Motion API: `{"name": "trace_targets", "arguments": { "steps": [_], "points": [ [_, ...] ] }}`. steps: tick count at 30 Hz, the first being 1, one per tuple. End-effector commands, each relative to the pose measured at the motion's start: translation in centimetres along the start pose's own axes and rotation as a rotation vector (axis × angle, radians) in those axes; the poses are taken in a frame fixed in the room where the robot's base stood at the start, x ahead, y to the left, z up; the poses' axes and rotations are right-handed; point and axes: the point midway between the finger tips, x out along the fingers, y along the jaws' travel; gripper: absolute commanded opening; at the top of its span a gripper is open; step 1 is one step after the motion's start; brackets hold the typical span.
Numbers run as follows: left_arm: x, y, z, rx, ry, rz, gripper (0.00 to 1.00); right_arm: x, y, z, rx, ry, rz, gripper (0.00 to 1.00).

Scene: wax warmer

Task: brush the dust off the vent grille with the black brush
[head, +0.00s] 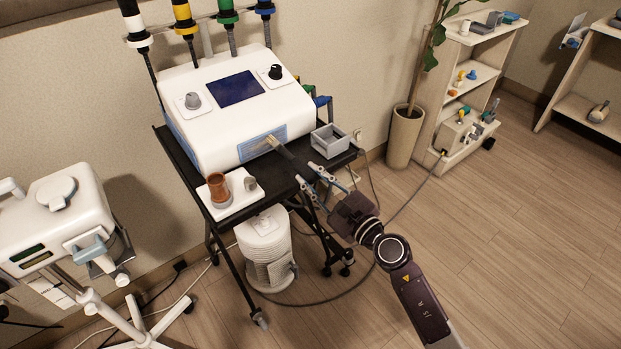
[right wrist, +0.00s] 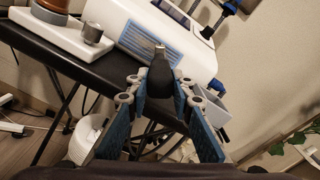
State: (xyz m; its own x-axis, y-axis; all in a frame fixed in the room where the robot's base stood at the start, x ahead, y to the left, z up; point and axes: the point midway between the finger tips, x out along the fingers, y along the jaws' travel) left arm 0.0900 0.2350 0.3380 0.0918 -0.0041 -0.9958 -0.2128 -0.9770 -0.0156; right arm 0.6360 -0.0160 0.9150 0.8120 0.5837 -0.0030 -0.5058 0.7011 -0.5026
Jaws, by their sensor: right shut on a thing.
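The vent grille (head: 263,143) is a light blue slatted panel low on the front of the white machine (head: 225,105). It also shows in the right wrist view (right wrist: 146,38). My right gripper (head: 309,176) is shut on the brush, which points from the fingers toward the grille. The brush's dark handle (right wrist: 160,76) shows between the fingers in the right wrist view. Its paler tip (head: 272,142) overlaps the right part of the grille in the head view; I cannot tell whether it touches. Dust is too small to make out. My left gripper is not in view.
The machine stands on a black cart (head: 205,205). A grey open box (head: 329,141) sits close right of the brush. A brown cup (head: 218,188) and small metal cup stand on a white base at left. Cables hang below; open floor lies right.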

Motion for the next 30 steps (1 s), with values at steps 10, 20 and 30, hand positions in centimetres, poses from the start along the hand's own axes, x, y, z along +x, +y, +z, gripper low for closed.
{"name": "trace_targets", "arguments": {
  "steps": [10,20,30],
  "points": [
    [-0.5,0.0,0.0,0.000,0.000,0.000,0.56,0.0,-2.9,0.1,-0.001,-0.001,-0.001,0.00],
    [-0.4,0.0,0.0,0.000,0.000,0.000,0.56,0.0,-3.0,0.1,0.000,-0.001,-0.001,0.00],
    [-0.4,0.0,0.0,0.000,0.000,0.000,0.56,0.1,-2.3,0.1,0.001,-0.001,0.000,0.00]
  ]
}}
